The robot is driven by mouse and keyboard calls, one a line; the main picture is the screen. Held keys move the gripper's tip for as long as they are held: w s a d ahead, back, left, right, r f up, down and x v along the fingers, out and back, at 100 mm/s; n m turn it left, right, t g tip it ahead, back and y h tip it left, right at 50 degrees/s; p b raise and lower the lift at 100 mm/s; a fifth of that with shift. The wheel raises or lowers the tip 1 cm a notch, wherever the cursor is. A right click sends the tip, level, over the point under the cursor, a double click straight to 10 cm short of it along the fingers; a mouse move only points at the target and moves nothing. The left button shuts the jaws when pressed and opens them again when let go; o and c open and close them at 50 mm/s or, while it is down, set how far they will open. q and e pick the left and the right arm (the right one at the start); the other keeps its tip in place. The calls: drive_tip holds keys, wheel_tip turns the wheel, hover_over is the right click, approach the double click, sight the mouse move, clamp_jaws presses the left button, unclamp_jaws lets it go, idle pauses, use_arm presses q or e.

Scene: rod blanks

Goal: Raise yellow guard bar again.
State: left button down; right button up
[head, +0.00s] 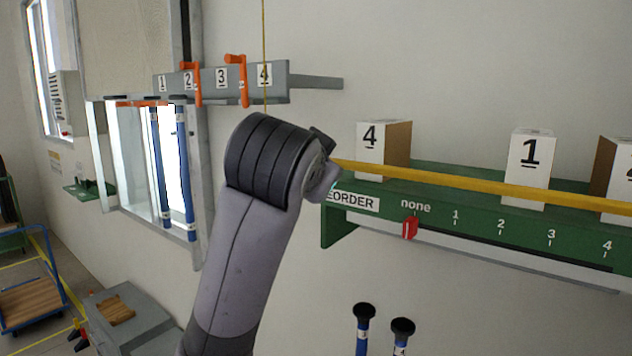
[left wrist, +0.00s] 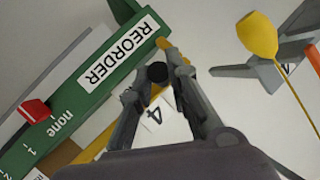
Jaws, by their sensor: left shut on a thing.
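The yellow guard bar (head: 470,182) runs nearly level across the front of the green shelf, in front of the white boxes, sloping slightly down to the right. Its left end is at my left gripper (head: 323,172), mostly hidden behind my wrist in the head view. In the left wrist view the left gripper (left wrist: 157,78) is closed around a dark round knob (left wrist: 157,72) by the yellow bar (left wrist: 165,45); the exact contact is partly hidden by the fingers. My right gripper is not in view.
The green shelf (head: 340,234) carries numbered boxes, a REORDER label (head: 353,200) and a red slider (head: 410,228) at "none". A grey numbered rack (head: 270,92) with orange hooks is at upper left. A yellow cord (head: 264,40) hangs near it. Two black-topped rods (head: 364,312) stand below.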

use_arm(q)
drive_tip(key=g, duration=0.1)
drive_tip(key=w+r+m+g+y, duration=0.1)
drive_tip(key=shift+d+r+g, duration=0.2)
drive_tip(key=shift+r+g, duration=0.05)
drive_tip(key=shift+g, duration=0.15)
drive_tip(key=shift+w+d+r+m+g+y, duration=0.25)
drive_tip(key=shift+g+y, duration=0.25)
drive_tip(key=shift+g, duration=0.3)
drive_tip(key=c, duration=1.8)
unclamp_jaws()
drive_tip(key=shift+d, duration=0.1)
drive_tip(key=shift+o, duration=1.3)
drive_tip(key=shift+w, duration=0.15)
